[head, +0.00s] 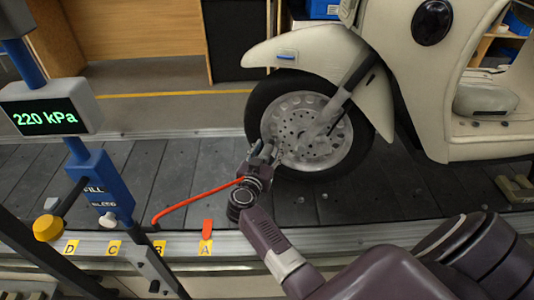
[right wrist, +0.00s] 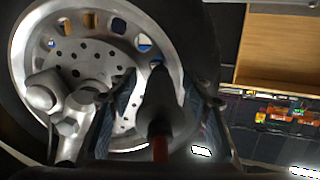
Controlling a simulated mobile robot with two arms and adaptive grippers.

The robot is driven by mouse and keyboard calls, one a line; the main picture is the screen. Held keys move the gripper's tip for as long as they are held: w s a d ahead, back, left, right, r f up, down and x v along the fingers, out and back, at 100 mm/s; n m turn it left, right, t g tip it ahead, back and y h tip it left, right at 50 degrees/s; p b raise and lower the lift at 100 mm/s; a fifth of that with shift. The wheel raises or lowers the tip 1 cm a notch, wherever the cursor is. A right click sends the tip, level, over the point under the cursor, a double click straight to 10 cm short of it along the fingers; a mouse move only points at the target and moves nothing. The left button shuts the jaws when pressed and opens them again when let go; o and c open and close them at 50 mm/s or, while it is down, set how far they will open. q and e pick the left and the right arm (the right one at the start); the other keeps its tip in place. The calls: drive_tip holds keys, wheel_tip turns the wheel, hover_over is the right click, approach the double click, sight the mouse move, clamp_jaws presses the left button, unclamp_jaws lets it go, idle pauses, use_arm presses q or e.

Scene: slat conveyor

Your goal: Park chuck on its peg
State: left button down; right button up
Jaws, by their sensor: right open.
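The chuck (right wrist: 158,100) is a dark, tapered piece at the end of a red hose (head: 198,198). In the right wrist view it stands between my right gripper's spread fingers (right wrist: 160,110), in front of the wheel rim. In the head view my right gripper (head: 263,155) is open beside the scooter's front wheel (head: 312,122) and largely hides the chuck. Whether the chuck sits on the wheel's valve cannot be told. The blue inflator post (head: 100,185) stands at the left; I cannot make out which part is the peg. My left gripper is out of view.
The pressure display (head: 45,117) reads 220 kPa. A yellow knob (head: 47,228) and a whitish knob (head: 108,220) are by the post. A red-orange tab (head: 207,229) stands above label A (head: 206,247) on the conveyor's near rail. Slats between post and wheel are mostly clear beneath the hose.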

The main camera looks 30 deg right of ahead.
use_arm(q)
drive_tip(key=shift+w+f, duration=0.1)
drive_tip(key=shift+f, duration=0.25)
use_arm(e)
drive_tip(key=shift+c, duration=0.5)
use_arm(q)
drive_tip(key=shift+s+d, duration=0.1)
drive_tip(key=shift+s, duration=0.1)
use_arm(e)
clamp_jaws()
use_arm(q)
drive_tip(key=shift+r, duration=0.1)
